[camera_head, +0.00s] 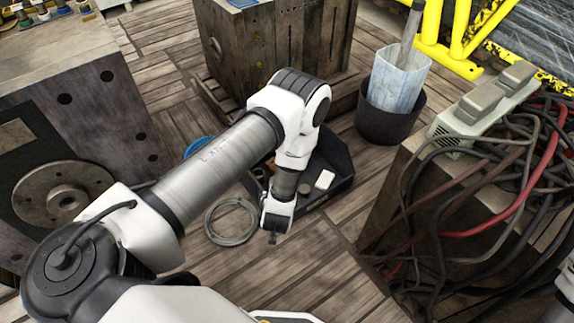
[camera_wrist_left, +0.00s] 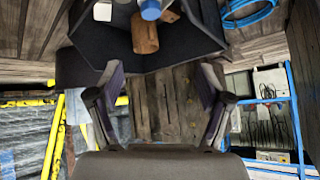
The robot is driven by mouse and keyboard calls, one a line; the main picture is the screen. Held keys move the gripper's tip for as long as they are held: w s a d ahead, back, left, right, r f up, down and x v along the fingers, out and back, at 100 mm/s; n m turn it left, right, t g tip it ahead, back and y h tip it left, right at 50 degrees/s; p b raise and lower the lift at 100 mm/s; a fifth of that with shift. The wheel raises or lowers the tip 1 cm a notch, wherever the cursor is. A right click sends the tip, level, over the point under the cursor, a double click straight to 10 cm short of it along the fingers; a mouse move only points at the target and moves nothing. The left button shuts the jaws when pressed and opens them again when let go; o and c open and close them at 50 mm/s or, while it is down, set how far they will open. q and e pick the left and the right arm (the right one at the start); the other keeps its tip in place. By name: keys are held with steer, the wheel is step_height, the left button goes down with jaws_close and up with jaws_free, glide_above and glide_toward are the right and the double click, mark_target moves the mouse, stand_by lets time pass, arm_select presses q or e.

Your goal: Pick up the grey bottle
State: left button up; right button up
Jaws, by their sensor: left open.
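I cannot make out a grey bottle for certain. In the left wrist view, a blue-topped round object (camera_wrist_left: 150,10) and a brown cylinder (camera_wrist_left: 145,38) are at the top, by the dark tray (camera_wrist_left: 196,38). The dark tray also shows on the floor in the head view (camera_head: 341,163), partly hidden by my left arm. My left gripper (camera_wrist_left: 160,100) is open and empty, its two fingers wide apart with the tray beyond them. In the head view its fingers cannot be made out. My right gripper is out of view.
A white block (camera_head: 324,179) lies in the tray. A coiled cable (camera_head: 232,222) lies on the floor left of it. A wooden crate (camera_head: 240,55) stands behind, a black bucket (camera_head: 388,122) at the right. A cable-covered box (camera_head: 400,190) stands right. The floor in front is clear.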

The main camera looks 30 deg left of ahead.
arm_select(q)
steer(key=w+a+f+n+t+y+b, duration=0.1)
steer(key=w+f+n+t+y+b, duration=0.1)
steer(key=w+f+b, duration=0.5)
steer(key=w+a+f+n+t+y+b, duration=0.1)
steer(key=w+a+f+n+y+b, duration=0.15)
steer(key=f+b, duration=0.75)
steer(key=shift+y, duration=0.45)
steer(key=b+x, duration=0.1)
steer(key=x, duration=0.1)
steer(key=f+b+x, duration=0.1)
steer(key=b+x, duration=0.1)
steer(key=x, duration=0.1)
steer(key=d+b+x, duration=0.1)
steer(key=b+x, duration=0.1)
steer(key=x, duration=0.1)
steer(key=shift+w+f, duration=0.1)
steer(key=shift+f, duration=0.1)
steer(key=shift+w+a+r, duration=0.1)
steer(key=shift+w, duration=0.1)
steer(key=shift+r, duration=0.15)
steer(key=shift+c, duration=0.3)
jaws_close()
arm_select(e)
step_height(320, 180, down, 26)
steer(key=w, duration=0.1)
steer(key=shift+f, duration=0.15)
